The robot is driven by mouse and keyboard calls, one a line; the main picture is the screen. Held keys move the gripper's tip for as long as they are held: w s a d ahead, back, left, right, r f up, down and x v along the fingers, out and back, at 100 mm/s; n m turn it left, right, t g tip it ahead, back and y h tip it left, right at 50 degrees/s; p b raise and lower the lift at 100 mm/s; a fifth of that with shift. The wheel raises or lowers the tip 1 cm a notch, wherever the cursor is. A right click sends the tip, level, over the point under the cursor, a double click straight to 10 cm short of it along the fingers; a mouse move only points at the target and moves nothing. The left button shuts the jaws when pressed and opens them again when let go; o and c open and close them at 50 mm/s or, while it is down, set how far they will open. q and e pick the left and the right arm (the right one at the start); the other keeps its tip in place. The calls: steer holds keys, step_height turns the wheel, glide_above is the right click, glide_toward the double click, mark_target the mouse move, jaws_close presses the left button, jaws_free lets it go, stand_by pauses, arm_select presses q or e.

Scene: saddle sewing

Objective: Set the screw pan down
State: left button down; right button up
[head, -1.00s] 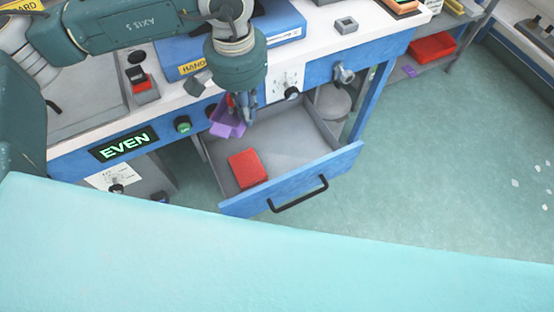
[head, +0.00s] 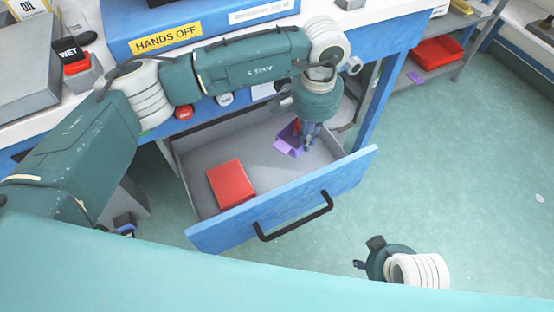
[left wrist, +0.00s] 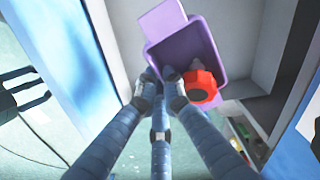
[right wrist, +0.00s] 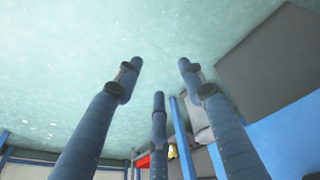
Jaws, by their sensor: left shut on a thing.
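The screw pan is a small purple open box (head: 287,147), seen over the back right part of the open drawer (head: 275,236). In the left wrist view the pan (left wrist: 163,22) has a red knob-like piece (left wrist: 203,86) at its inside right. My left gripper (head: 308,143) points down, shut on the near wall of the pan; its fingers (left wrist: 160,90) meet at that wall. I cannot tell whether the pan touches the drawer floor. My right gripper (head: 359,265) is outside the drawer to the right; its fingers (right wrist: 160,75) are spread and empty.
A red box (head: 231,183) lies in the drawer's left part. The blue drawer front with its black handle (head: 294,217) stands out from the bench. The drawer floor between the red box and the pan is clear. A shelf with a red bin (head: 436,51) is at the right.

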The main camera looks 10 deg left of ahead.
arm_select(q)
steer(key=f+b, duration=0.1)
steer(key=f, duration=0.3)
steer(key=shift+s+f+b, duration=0.2)
steer(key=shift+f+b, duration=0.2)
steer(key=shift+f, duration=0.65)
steer(key=shift+f+b, duration=0.5)
steer(key=shift+f, duration=0.2)
steer(key=shift+f+b, duration=0.3)
steer(key=shift+f, duration=0.45)
steer(key=shift+w+f, duration=0.1)
steer(key=shift+f, duration=0.1)
arm_select(e)
steer(key=w+r+t, duration=0.1)
steer(key=w+r, duration=0.1)
steer(key=r, duration=0.1)
steer(key=shift+a+r+t, duration=0.1)
steer(key=shift+a+t, duration=0.3)
steer(key=shift+w, duration=0.15)
